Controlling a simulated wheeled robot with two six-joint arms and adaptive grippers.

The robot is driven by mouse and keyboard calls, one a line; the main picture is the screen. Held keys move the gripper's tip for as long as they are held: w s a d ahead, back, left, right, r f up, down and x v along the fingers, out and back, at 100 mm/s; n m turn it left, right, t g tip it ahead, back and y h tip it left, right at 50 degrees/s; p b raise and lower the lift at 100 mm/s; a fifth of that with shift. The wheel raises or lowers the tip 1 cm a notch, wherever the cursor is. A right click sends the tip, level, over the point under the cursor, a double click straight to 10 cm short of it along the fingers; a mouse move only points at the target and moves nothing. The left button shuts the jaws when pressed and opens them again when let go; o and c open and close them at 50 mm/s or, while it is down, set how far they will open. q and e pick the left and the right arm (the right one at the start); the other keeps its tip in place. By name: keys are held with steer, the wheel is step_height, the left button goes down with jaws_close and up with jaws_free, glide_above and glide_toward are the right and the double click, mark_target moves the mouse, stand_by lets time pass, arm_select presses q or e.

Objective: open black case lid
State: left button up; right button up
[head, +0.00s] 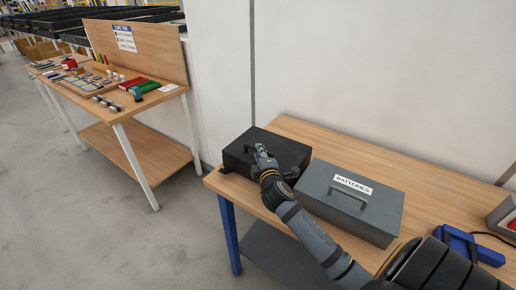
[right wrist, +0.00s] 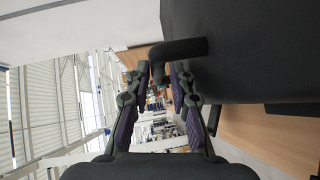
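The black case (head: 285,148) sits on the near wooden table with its lid down. My right gripper (head: 260,150) is over the front part of the case in the head view. In the right wrist view the case (right wrist: 245,50) fills the upper right. Its dark bent handle (right wrist: 180,48) reaches in between the fingertips of my right gripper (right wrist: 156,82). The fingers are apart, with space between them, one on each side of the handle's end. I cannot tell whether either finger touches it. My left gripper is not in view.
A grey box labelled BATTERIES (head: 350,203) stands close to the right of the case, beside my right forearm. A blue object (head: 470,245) lies further right on the table (head: 300,130). A white wall is behind. Another workbench (head: 165,95) with tools stands at left.

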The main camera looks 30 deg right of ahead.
steer(key=shift+x, duration=0.85)
steer(key=shift+w, duration=0.15)
steer(key=shift+c, duration=0.4)
jaws_close()
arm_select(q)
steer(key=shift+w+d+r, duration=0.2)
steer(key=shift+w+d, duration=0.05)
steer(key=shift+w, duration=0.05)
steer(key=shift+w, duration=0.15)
